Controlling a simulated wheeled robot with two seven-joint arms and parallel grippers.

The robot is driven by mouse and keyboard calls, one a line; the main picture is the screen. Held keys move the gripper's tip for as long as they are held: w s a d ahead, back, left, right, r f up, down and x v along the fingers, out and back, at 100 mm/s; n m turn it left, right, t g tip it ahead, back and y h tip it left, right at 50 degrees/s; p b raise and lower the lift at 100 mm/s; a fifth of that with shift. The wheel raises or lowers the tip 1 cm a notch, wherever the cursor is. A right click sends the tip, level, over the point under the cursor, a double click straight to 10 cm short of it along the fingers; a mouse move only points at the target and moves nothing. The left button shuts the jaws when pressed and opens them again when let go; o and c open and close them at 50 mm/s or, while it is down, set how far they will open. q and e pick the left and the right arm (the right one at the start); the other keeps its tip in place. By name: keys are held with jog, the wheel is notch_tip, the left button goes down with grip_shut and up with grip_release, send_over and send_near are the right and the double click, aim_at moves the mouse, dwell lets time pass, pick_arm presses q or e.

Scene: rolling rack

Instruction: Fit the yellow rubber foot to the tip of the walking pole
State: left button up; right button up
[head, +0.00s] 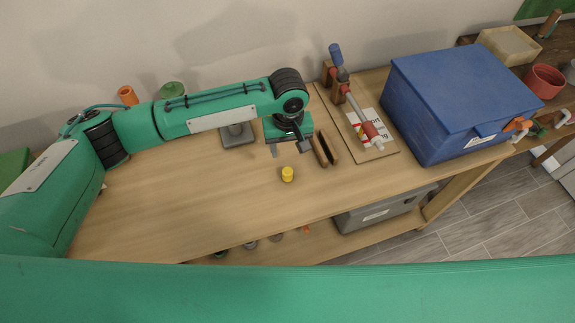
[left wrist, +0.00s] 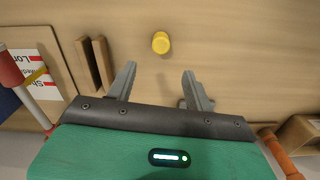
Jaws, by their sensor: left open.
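The yellow rubber foot (head: 288,174) stands alone on the wooden tabletop, and it also shows in the left wrist view (left wrist: 161,43). My left gripper (head: 289,149) is open and empty above the table, just behind the foot in the head view. In the left wrist view the foot lies beyond the open fingers (left wrist: 160,82), between their lines, untouched. What looks like the walking pole (head: 354,106), with a blue grip, grey shaft and red part near its lower end, leans on a brown stand over a board. My right gripper is not in view.
Two upright wooden slats (head: 326,150) stand between the left gripper and the board (head: 385,153). A large blue box (head: 450,95) sits at the right. The table's left and front are clear.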

pick_arm(q)
send_over(287, 170)
notch_tip(287, 170, down, 5)
jog(key=shift+w+r+p, duration=0.1)
jog(key=shift+w+p, duration=0.05)
jog(key=shift+p, duration=0.15)
jog(key=shift+f+p, duration=0.3)
jog(key=shift+f, duration=0.65)
notch_tip(287, 170, down, 4)
jog(key=shift+r+p, duration=0.15)
jog(key=shift+p, duration=0.45)
jog(key=shift+f, duration=0.45)
jog(key=c, duration=1)
jog(key=shift+c, duration=0.5)
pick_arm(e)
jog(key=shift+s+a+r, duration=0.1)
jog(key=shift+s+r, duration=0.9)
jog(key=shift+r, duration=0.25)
